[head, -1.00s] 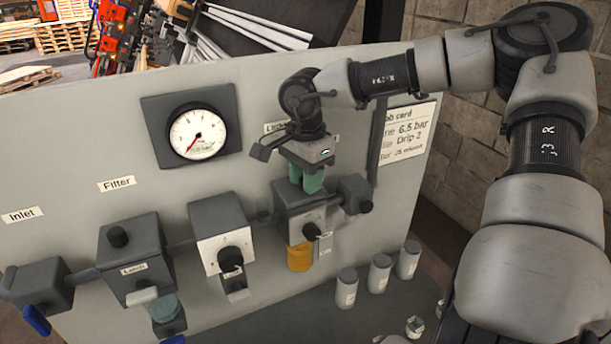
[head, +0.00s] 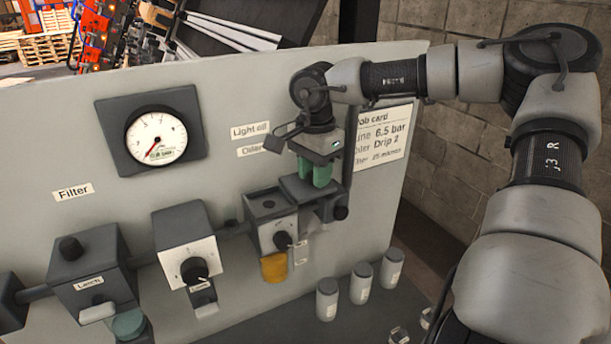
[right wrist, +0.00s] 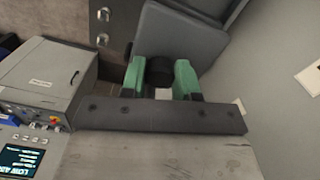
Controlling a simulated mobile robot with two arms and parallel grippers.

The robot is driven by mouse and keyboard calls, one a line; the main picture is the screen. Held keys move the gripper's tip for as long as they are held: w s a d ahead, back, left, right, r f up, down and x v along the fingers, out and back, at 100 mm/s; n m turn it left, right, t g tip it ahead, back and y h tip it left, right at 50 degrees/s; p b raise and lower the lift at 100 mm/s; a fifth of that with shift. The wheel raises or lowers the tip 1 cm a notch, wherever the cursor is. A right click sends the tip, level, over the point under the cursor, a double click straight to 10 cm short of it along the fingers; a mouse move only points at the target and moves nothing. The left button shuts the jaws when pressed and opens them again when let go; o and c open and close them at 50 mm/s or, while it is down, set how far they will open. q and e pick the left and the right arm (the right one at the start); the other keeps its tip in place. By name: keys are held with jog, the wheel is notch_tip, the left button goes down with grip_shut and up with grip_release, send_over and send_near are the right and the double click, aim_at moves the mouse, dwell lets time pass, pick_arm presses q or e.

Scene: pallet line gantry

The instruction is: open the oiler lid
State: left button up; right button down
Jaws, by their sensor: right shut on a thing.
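The oiler (head: 270,235) is a grey box on the panel with a white dial face and an amber bowl below. Its top is bare at the left, with a small dark hole showing. The oiler lid (head: 300,190), a flat dark grey plate, sits offset to the right of the box top. My right gripper (head: 318,175) points down over the lid with its green fingers shut on the lid's knob. In the right wrist view the fingers close around a black knob (right wrist: 159,71), with a grey plate (right wrist: 185,38) beside it. My left gripper is not in view.
A pressure gauge (head: 157,139) is on the panel at the left. The regulator (head: 187,255) and the filter (head: 92,270) stand left of the oiler. Several small canisters (head: 361,283) stand below right. A job card (head: 384,140) hangs behind my right arm.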

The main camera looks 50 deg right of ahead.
jog(key=shift+r, duration=0.15)
jog(key=c, duration=1.2)
grip_release()
jog(key=shift+d, duration=0.25)
jog(key=shift+c, duration=0.2)
jog(key=o, duration=0.4)
jog(key=shift+s+d, duration=0.1)
jog(key=shift+a, duration=0.25)
jog(key=shift+r, duration=0.15)
pick_arm(q)
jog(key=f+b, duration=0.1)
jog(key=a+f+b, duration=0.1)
jog(key=b, duration=0.1)
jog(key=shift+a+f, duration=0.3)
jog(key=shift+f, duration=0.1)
pick_arm(e)
notch_tip(320, 180, up, 10)
jog(key=shift+r, duration=0.2)
